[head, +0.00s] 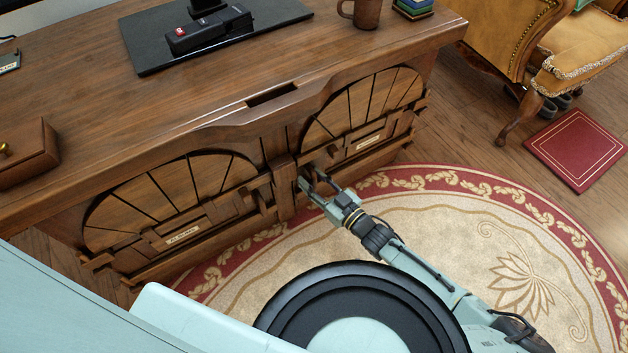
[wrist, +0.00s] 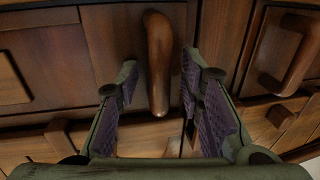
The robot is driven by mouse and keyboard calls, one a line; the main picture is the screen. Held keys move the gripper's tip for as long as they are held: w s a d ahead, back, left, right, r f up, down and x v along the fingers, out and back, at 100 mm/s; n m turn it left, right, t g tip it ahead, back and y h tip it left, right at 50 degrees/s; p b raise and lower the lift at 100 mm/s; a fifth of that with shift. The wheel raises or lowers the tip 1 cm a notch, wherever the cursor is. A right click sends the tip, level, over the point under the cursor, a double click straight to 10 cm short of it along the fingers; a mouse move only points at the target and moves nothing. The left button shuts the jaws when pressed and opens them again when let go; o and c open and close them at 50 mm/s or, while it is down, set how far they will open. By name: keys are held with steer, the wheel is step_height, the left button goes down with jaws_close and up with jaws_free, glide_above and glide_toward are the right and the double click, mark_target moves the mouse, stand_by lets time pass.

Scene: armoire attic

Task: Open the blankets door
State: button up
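The wooden cabinet has two fan-patterned doors, a left door (head: 185,190) and a right door (head: 362,105). Each bears a small pale label, the left label (head: 183,236) and the right label (head: 369,141), both too small for me to read surely. My gripper (head: 312,178) is at the inner edge of the right door, just right of the centre post (head: 284,185). In the wrist view, my gripper (wrist: 163,100) is open, with a vertical wooden handle (wrist: 159,60) between its fingers. Gaps show on both sides of the handle. Both doors look shut.
Another wooden handle (wrist: 296,55) is at the right in the wrist view. A round rug (head: 470,230) covers the floor before the cabinet. A red book-like object (head: 578,150) and an armchair (head: 575,70) are at the right. A mug (head: 362,12) stands on the cabinet top.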

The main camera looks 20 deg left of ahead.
jaws_close()
stand_by(0.3)
stand_by(0.5)
